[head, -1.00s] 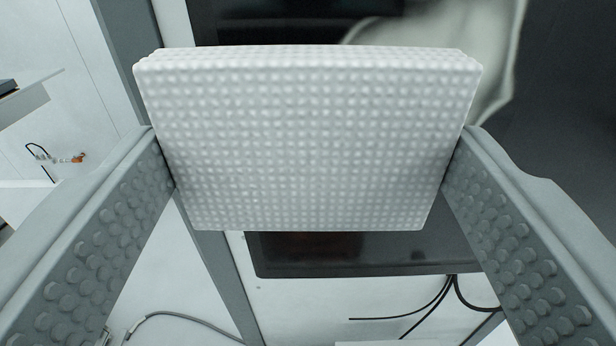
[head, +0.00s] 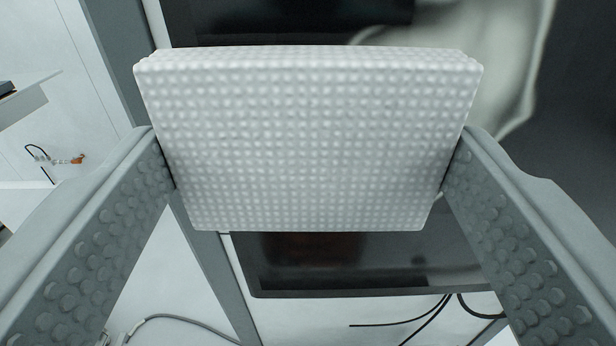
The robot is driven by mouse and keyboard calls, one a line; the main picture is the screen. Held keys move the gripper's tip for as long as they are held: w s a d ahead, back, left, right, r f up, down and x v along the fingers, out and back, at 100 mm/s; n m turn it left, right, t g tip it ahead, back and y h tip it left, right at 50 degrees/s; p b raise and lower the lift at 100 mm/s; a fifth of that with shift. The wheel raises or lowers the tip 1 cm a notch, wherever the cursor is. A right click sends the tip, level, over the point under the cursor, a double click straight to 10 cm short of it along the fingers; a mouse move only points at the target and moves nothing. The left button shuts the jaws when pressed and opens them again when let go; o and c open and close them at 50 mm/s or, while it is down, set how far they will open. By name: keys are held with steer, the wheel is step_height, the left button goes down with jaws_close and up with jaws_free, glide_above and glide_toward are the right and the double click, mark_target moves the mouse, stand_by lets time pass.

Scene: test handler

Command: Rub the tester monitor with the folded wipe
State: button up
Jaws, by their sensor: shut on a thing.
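The folded wipe (head: 310,140) is a white dimpled pad in the middle of the view. My gripper (head: 310,165) is shut on it, one studded finger at each side edge. The tester monitor (head: 370,278) is a dark, glossy panel behind the wipe. Its lower edge and part of its screen show below the wipe, and dark screen shows above it. The wipe hides the middle of the monitor. I cannot tell whether the wipe touches the screen.
Dark cables (head: 430,318) hang below the monitor. A grey upright post (head: 110,60) stands at the left of the monitor. A light shelf (head: 25,98) and a small fitting with an orange tip (head: 78,159) are at far left. A grey cable (head: 180,320) curves at the bottom.

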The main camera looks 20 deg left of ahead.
mark_target(550, 70)
steer(key=shift+w+d, duration=0.3)
steer(key=shift+d, duration=0.9)
steer(key=shift+w+d, duration=0.35)
steer(key=shift+d, duration=0.8)
steer(key=shift+w+d, duration=0.3)
steer(key=shift+d, duration=0.9)
steer(key=shift+s+a, duration=0.35)
steer(key=shift+a, duration=0.9)
steer(key=shift+s+a, duration=0.3)
steer(key=shift+a, duration=0.9)
steer(key=shift+s+a, duration=0.35)
steer(key=shift+a, duration=0.9)
steer(key=shift+r, duration=1.3)
steer(key=shift+w+d+f, duration=0.1)
steer(key=shift+w+d, duration=0.25)
steer(key=shift+d, duration=0.85)
steer(key=shift+w+d, duration=0.4)
steer(key=shift+d, duration=0.85)
steer(key=shift+w+d+f, duration=0.1)
steer(key=shift+w+d, duration=0.25)
steer(key=shift+d, duration=0.85)
steer(key=shift+s+a+r, duration=0.1)
steer(key=shift+s+a, duration=0.2)
steer(key=shift+a, duration=0.9)
steer(key=shift+s+a+f, duration=0.1)
steer(key=shift+s+a, duration=0.25)
steer(key=shift+a, duration=0.8)
steer(key=shift+s+a+r, duration=0.1)
steer(key=shift+s+a, duration=0.2)
steer(key=shift+a, duration=0.9)
